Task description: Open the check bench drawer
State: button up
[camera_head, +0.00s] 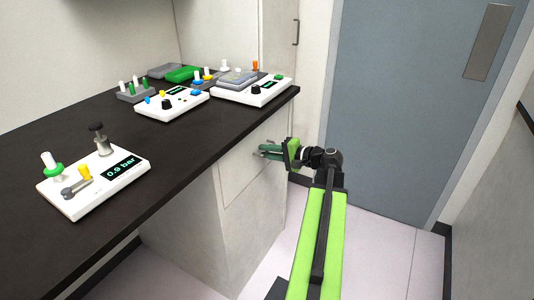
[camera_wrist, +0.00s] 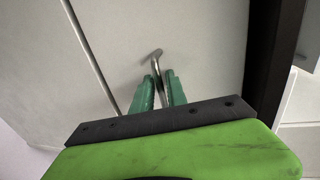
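The check bench drawer (camera_head: 238,171) is a pale front panel under the dark bench top, and it looks flush with the cabinet. In the wrist view its front (camera_wrist: 205,50) fills the upper middle, with a thin metal bar handle (camera_wrist: 156,57) standing out from it. My gripper (camera_head: 262,150) is at the drawer front in the head view. In the wrist view its two green fingers (camera_wrist: 160,82) are close together, one on each side of the handle, and look shut on it. The handle's lower part is hidden between the fingers.
The dark bench top (camera_head: 190,135) overhangs just above my gripper. White devices stand on it, one reading 0.9 bar (camera_head: 100,180). A grey door (camera_head: 400,110) is to the right. Pale floor (camera_head: 380,255) is clear between bench and right wall.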

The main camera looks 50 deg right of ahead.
grip_shut()
dwell(1.4)
